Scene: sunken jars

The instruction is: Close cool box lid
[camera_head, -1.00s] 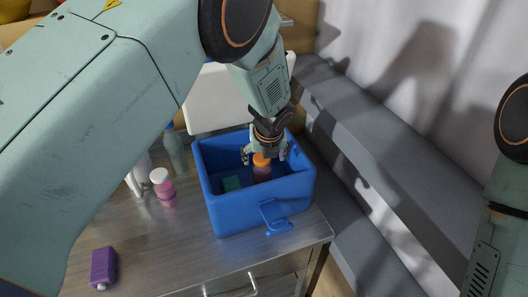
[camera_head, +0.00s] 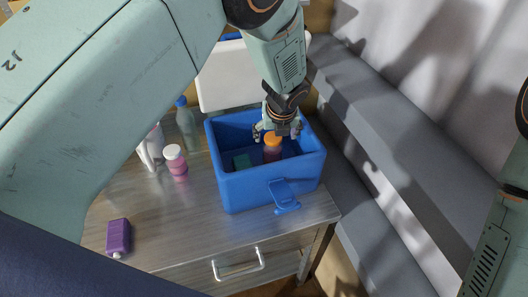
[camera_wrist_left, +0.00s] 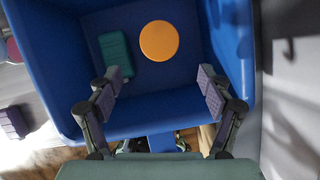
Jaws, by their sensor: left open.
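The blue cool box (camera_head: 245,189) stands open on the metal-topped cabinet. Its white lid (camera_head: 222,82) stands raised at the back, partly hidden by my left arm. The box's blue front latch (camera_head: 284,196) hangs down. My left gripper (camera_head: 277,131) is over the box opening, fingers spread and empty. An orange-capped jar (camera_head: 272,142) stands in the box below the fingers; in the left wrist view its cap (camera_wrist_left: 159,41) lies beyond the fingertips, apart from them. A green item (camera_head: 241,161) lies in the box beside it. My right gripper is out of view.
A pink jar with white cap (camera_head: 176,163), a blue-capped bottle (camera_head: 187,122) and a white bottle (camera_head: 150,146) stand left of the box. A purple bottle (camera_head: 118,236) lies at front left. A grey ledge (camera_head: 385,135) runs along the right.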

